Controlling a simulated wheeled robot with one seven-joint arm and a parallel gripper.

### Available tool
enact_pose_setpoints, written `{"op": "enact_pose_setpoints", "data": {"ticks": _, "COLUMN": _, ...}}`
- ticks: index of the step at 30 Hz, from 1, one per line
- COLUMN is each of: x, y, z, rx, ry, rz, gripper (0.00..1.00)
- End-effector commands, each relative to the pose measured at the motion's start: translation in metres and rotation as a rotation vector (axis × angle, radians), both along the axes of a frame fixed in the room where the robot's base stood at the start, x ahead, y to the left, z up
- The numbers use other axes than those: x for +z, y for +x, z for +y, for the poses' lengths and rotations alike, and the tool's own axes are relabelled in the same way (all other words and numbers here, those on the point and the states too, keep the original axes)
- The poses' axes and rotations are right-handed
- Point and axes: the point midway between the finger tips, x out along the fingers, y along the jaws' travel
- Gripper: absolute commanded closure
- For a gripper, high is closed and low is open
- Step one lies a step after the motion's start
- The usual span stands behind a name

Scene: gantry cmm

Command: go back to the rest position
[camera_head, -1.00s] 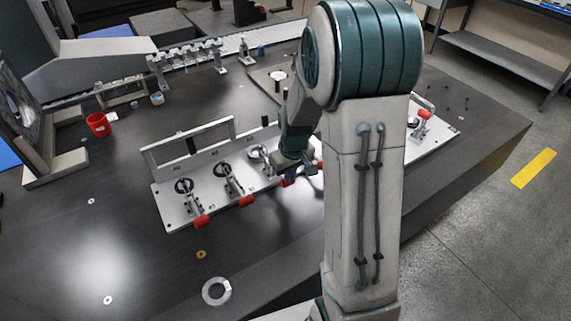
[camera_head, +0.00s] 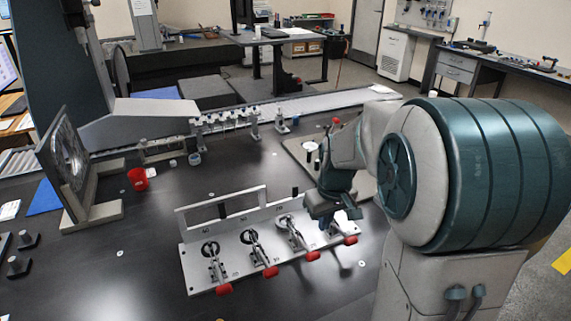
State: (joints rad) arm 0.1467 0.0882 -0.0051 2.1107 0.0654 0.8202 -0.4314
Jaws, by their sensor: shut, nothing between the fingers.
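My arm reaches in from the right side of the picture, its large teal joint in front. My gripper (camera_head: 322,211) is shut and empty, pointing down over the right part of the clamp fixture (camera_head: 206,267). The fixture is a light metal plate with an upright back rail and several toggle clamps with red handles, one of them a toggle clamp (camera_head: 257,253) near its middle. The fingertips are small and dark here, and I cannot tell their exact height above the plate. My arm hides the area to the right of the fixture.
A row of small metal posts (camera_head: 228,121) stands behind. A pale plate (camera_head: 298,150) lies behind my wrist. The front left table is mostly clear.

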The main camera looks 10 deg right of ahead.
Motion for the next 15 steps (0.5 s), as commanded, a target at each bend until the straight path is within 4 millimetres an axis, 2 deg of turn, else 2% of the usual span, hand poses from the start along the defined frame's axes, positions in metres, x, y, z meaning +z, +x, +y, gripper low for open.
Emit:
{"op": "enact_pose_setpoints", "data": {"ticks": 2, "x": 0.0, "y": 0.0, "z": 0.0, "rx": 0.0, "ry": 0.0, "rz": 0.0, "gripper": 1.0}}
{"op": "enact_pose_setpoints", "data": {"ticks": 5, "x": 0.009, "y": -0.01, "z": 0.005, "rx": -0.014, "ry": -0.001, "rz": -0.009, "gripper": 1.0}}
{"op": "enact_pose_setpoints", "data": {"ticks": 8, "x": 0.022, "y": -0.03, "z": 0.014, "rx": -0.042, "ry": -0.002, "rz": -0.025, "gripper": 1.0}}
{"op": "enact_pose_setpoints", "data": {"ticks": 15, "x": 0.05, "y": -0.097, "z": 0.037, "rx": -0.143, "ry": 0.003, "rz": -0.071, "gripper": 1.0}}
